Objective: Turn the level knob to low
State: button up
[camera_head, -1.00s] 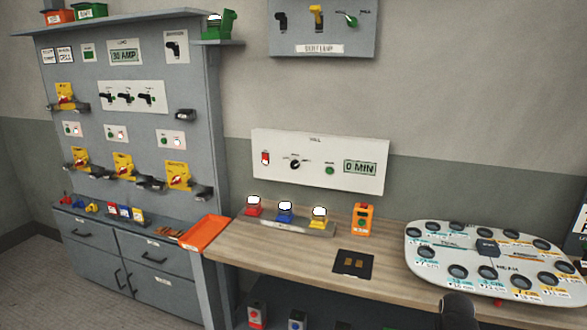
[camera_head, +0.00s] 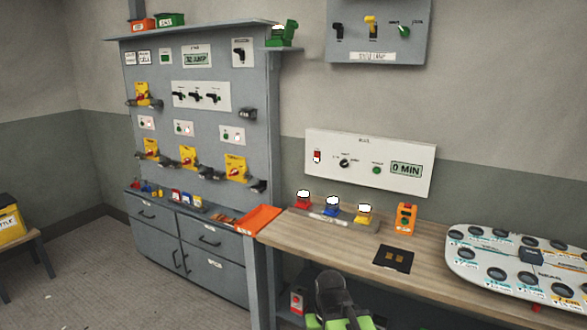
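A black rotary knob (camera_head: 344,163) sits on the white wall panel (camera_head: 425,165) above the wooden bench. Its small labels are too blurred to read, so I cannot tell whether it is the level knob or which mark it points at. On the same panel are a red switch (camera_head: 317,156), a green button (camera_head: 376,170) and a display (camera_head: 406,170) reading 0 MIN. A black part of my arm with green pieces (camera_head: 337,303) shows at the bottom edge, below and in front of the bench and well apart from the knob. Its fingertips cannot be made out.
The bench (camera_head: 340,246) holds red, blue and yellow lamp-like units, an orange box (camera_head: 404,219), a black pad (camera_head: 394,257) and a large white board (camera_head: 480,234). A grey cabinet (camera_head: 190,130) with switches stands left.

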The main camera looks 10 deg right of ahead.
aim_at(344, 163)
jog(key=u, duration=0.45)
jog(key=i, duration=1.25)
jog(key=u, duration=1.2)
jog(key=k, duration=0.95)
jog(key=z, duration=0.05)
jog(key=i, duration=0.9)
jog(key=u, duration=0.05)
